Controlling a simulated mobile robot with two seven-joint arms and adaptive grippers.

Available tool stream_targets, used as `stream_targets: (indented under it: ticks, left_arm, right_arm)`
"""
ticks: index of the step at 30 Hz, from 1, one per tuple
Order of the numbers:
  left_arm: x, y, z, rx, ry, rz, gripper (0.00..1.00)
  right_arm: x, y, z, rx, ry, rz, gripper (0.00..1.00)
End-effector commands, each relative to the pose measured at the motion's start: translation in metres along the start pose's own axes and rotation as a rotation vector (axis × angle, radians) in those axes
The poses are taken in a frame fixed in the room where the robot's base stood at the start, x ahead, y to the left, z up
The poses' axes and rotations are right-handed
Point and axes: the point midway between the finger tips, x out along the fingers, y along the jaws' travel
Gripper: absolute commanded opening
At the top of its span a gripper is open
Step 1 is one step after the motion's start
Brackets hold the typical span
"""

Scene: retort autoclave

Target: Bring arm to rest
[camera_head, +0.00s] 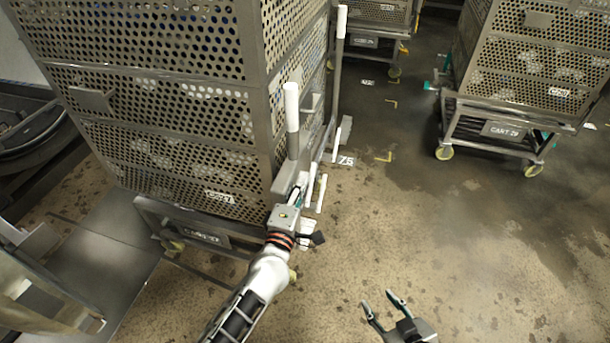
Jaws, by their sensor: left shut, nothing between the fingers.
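My left arm reaches up from the bottom of the head view. Its gripper (299,190) is shut and empty, beside the upright post and white-gripped handle (293,108) at the near corner of the big perforated cart (160,98). The fingertips are partly hidden against the cart's metalwork, and I cannot tell whether they touch it. My right gripper (384,304) is low in the view, over bare floor, with its two fingers apart and nothing between them.
Another perforated cart, labelled CART 29 (503,130), stands on casters at the upper right. A further cart (365,42) is at the top middle. Grey metal plates (90,260) lie at the lower left. The wet, stained floor (470,230) at right is clear.

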Motion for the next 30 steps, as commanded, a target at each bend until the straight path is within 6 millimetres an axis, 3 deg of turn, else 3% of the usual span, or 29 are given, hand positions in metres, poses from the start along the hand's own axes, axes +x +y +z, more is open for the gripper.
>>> stream_targets:
  ticks: [3, 9, 20, 23, 25, 30]
  left_arm:
    - [-0.018, 0.018, 0.000, -0.003, 0.001, 0.000, 0.00]
    - [-0.036, 0.033, 0.000, -0.001, 0.001, 0.000, 0.00]
    - [-0.045, 0.034, -0.001, 0.022, -0.003, -0.007, 0.00]
    - [-0.065, 0.017, -0.008, 0.147, -0.021, -0.042, 0.00]
    - [-0.091, -0.004, -0.016, 0.313, -0.051, -0.088, 0.00]
    - [-0.178, -0.066, -0.046, 0.844, -0.187, -0.259, 0.00]
  right_arm:
    - [-0.004, 0.006, -0.015, -0.005, 0.011, 0.006, 0.40]
    - [-0.008, 0.009, -0.025, -0.007, 0.019, 0.008, 0.40]
    - [-0.008, 0.007, -0.021, -0.007, 0.011, 0.006, 0.40]
    - [-0.008, 0.006, -0.019, -0.007, 0.007, 0.005, 0.40]
    - [-0.008, 0.006, -0.018, -0.007, 0.006, 0.005, 0.40]
    - [-0.008, 0.006, -0.018, -0.007, 0.005, 0.004, 0.40]
